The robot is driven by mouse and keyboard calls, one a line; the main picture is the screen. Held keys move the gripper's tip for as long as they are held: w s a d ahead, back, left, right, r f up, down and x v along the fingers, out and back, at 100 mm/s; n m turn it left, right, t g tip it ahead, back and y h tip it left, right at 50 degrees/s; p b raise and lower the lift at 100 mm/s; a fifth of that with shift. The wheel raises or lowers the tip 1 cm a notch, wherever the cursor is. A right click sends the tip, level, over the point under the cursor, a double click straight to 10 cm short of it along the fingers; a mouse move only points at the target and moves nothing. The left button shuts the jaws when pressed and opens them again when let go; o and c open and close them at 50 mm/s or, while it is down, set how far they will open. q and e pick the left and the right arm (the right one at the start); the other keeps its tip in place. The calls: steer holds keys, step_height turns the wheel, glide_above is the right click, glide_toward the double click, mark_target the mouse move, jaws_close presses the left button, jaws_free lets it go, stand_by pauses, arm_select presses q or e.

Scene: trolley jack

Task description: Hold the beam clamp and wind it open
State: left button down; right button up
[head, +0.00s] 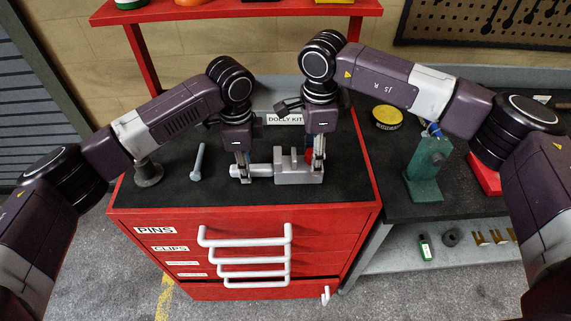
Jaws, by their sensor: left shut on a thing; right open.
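The beam clamp (290,178) is a grey metal piece lying on the black top of the red tool cabinet. It has a block with upright jaws at its right and a pale round shaft running to the left. My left gripper (242,176) points down and is shut on the left end of the clamp, at the round shaft. My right gripper (318,172) points down at the right end of the clamp block, with its fingers open. Whether it touches the block cannot be told.
A grey bolt (197,162) lies left of the clamp, and a dark grey flared stand (148,174) is further left. The red cabinet (170,217) has white handles. A workbench at right holds a green block (427,175) and a yellow tin (387,117). A red shelf (230,10) hangs behind.

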steer(key=m, duration=0.3)
steer(key=shift+m, duration=0.3)
steer(key=m, duration=0.4)
steer(key=shift+m, duration=0.4)
step_height(320, 180, up, 8)
steer(key=shift+r, duration=0.25)
steer(key=s+a+r+m+g+y, duration=0.1)
steer(key=s+a+r+g+y, duration=0.15)
steer(key=a+r+y, duration=0.65)
steer(key=w+d+r+m+t+y, duration=0.2)
steer(key=w+d+r+y, duration=0.1)
steer(key=r, duration=0.3)
steer(key=w+d+r+m+t+y, duration=0.1)
steer(key=w+d+r+m+y, duration=0.1)
steer(key=w+d+r+y, duration=0.2)
steer(key=shift+w+r+m+t+y, duration=0.35)
steer(key=shift+w+r+y, duration=0.45)
steer(key=shift+r, duration=0.65)
